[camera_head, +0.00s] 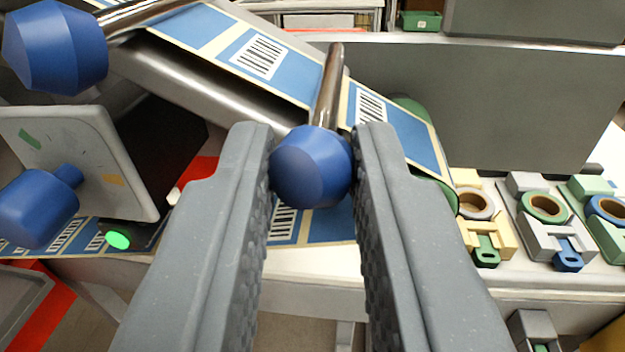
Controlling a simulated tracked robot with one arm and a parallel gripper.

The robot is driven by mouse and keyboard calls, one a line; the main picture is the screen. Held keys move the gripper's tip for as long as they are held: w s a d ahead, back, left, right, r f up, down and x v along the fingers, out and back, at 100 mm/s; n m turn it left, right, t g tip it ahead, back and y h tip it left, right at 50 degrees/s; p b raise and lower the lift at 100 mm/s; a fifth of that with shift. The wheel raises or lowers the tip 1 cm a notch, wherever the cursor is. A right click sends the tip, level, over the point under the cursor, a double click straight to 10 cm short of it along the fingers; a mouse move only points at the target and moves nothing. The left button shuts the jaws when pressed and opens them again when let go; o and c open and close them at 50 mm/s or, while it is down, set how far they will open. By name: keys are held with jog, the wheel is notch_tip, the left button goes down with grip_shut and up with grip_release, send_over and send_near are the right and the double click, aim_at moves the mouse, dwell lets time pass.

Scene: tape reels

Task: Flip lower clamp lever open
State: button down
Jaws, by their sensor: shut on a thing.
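My gripper (313,172) fills the lower middle of the camera_head view. Its two grey, ribbed fingers are closed on a faceted blue knob (311,168). A metal rod, the lever (329,88), runs up and slightly right from this knob, in front of the label tape (250,48). A second blue knob (55,47) sits on another metal rod at the upper left, away from my gripper. A third blue knob (38,208) sticks out from a light grey plate (85,160) at the left. I cannot tell from this view which lever is the lower one.
The blue tape with barcodes runs from the upper left down to the right, over a metal roller. Tape reels in holders (543,208) stand on the bench at the right. A grey panel (520,110) rises behind them. A green box (421,20) sits at the back.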

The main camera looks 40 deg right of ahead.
jog(key=d+r+n+g+y+p, duration=0.2)
jog(key=d+r+y+p, duration=0.4)
jog(key=r+y, duration=0.1)
jog(key=shift+s+d+r+y, duration=0.2)
jog(key=shift+s+r+y, duration=0.15)
jog(key=shift+s+y, duration=0.05)
dwell(0.6)
dwell(0.4)
jog(key=c, duration=1.3)
grip_release()
jog(key=shift+d, duration=0.1)
jog(key=shift+f, duration=0.1)
